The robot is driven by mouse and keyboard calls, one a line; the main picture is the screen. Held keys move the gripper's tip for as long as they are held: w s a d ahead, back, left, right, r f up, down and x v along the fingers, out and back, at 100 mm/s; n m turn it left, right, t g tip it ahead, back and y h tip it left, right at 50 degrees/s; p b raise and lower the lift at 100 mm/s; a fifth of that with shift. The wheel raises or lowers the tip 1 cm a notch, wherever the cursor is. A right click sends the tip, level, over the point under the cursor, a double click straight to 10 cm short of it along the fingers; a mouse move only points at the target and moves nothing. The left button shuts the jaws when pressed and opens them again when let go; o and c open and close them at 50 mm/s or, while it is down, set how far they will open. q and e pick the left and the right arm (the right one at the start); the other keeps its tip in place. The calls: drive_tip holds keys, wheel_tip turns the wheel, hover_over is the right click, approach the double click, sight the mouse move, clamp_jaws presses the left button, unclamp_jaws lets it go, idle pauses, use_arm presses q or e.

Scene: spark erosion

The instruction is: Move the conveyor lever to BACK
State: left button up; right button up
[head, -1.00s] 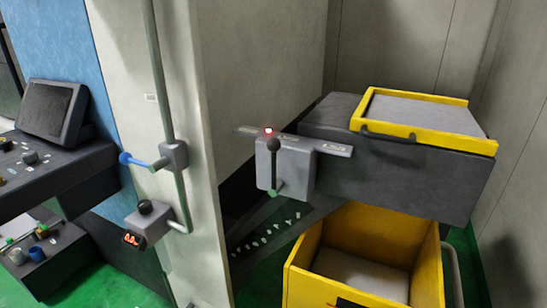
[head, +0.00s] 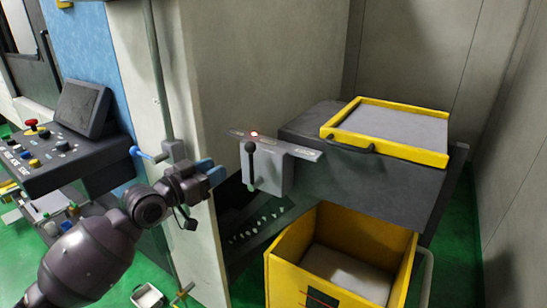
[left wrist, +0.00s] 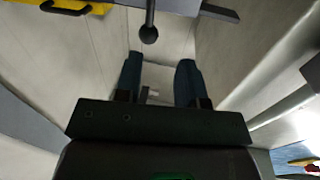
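The conveyor lever (head: 251,163) is a dark rod with a black knob on a grey box (head: 272,168) at the conveyor's left end. It stands about upright below a labelled plate with a small red light (head: 254,134). In the left wrist view the lever's knob (left wrist: 148,34) lies beyond the fingertips, roughly in line with the gap between them. My left gripper (head: 213,172) is just left of the lever, apart from it. In the left wrist view my gripper (left wrist: 158,72) has its two blue fingers spread, with nothing between. My right gripper is not in view.
The dark conveyor housing (head: 330,175) carries a yellow-framed tray (head: 452,160). A yellow bin (head: 290,280) stands below it. A pale pillar (head: 160,80) with a pipe and blue-handled valve (head: 150,156) is beside my left arm. A control panel (head: 45,170) is at far left.

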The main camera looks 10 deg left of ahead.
sight(250, 153)
use_arm(q)
drive_tip(key=x, duration=0.6)
drive_tip(key=d+x, duration=0.1)
drive_tip(key=x, duration=0.3)
drive_tip(key=shift+s+d+f, duration=0.1)
drive_tip(key=shift+s+f, duration=0.1)
drive_tip(key=shift+s, duration=0.15)
drive_tip(key=shift+w+d, duration=0.25)
drive_tip(key=shift+w, duration=0.2)
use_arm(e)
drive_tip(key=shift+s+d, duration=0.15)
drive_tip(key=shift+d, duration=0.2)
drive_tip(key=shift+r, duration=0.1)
use_arm(q)
clamp_jaws()
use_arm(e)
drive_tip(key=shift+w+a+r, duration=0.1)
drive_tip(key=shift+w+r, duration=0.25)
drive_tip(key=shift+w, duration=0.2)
